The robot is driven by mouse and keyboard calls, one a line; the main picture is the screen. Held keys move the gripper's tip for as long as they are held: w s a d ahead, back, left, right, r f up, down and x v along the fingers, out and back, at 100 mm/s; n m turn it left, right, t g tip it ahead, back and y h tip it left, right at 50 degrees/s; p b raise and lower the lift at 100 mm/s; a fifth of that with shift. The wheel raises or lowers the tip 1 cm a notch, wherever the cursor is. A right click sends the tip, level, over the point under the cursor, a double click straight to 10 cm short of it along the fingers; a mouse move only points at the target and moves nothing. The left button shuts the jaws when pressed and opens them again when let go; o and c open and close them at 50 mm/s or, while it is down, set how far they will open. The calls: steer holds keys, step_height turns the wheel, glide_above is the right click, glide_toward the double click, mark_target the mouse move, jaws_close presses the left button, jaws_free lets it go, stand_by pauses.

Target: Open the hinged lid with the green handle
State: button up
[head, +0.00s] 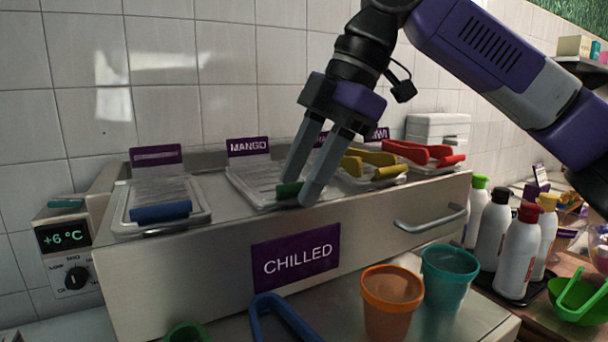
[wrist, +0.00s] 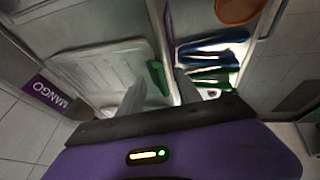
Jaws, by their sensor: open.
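The lid with the green handle (head: 288,190) lies flat and shut on the chilled counter, in front of the MANGO sign. Its clear panel (head: 255,180) shows in the head view, and also in the wrist view (wrist: 95,70). My gripper (head: 300,193) is open and points down at the lid's front edge. In the wrist view the green handle (wrist: 158,78) appears between my two fingertips (wrist: 161,84). In the head view the fingers hide part of the handle. I cannot tell whether they touch it.
A lid with a blue handle (head: 161,212) is to the left. Yellow tongs (head: 370,158) and red tongs (head: 418,151) lie on lids to the right. An orange cup (head: 390,303) and a teal cup (head: 449,278) stand in front. Squeeze bottles (head: 520,243) stand at the right.

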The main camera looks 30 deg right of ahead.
steer(key=shift+c, duration=0.4)
jaws_close()
stand_by(0.9)
